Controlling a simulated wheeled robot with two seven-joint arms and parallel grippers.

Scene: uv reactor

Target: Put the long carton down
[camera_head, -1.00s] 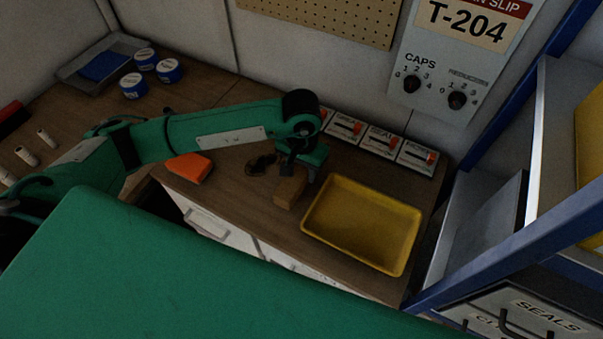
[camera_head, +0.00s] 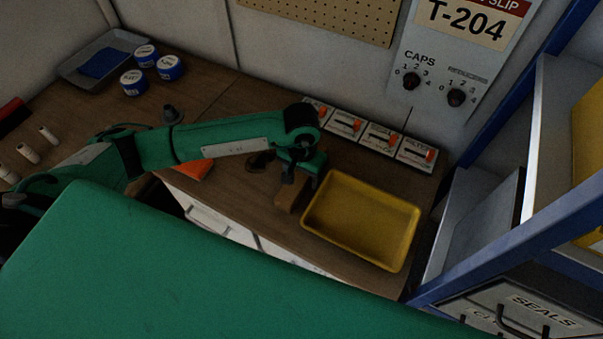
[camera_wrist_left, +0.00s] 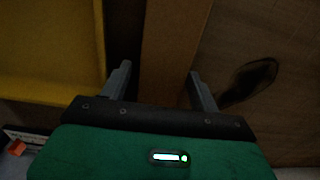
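The long carton (camera_head: 290,197) is a plain brown box at the left side of the yellow tray, apparently resting on the wooden worktop. In the left wrist view the carton (camera_wrist_left: 172,45) runs away from me between the fingers. My left gripper (camera_head: 297,176) is low over the carton, with a finger in front of it. In the left wrist view the left gripper's fingers (camera_wrist_left: 160,85) stand apart around the carton; a dark gap shows on the left, and the right finger is very close to it. The carton's underside is hidden. My right gripper is out of view.
The yellow tray (camera_head: 362,222) stands close to the carton's right. An orange block (camera_head: 194,170) lies left, partly behind my arm. A dark oval item (camera_head: 260,161) is behind the carton. Switch boxes (camera_head: 380,138) line the wall; a blue-framed shelf (camera_head: 500,262) stands right.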

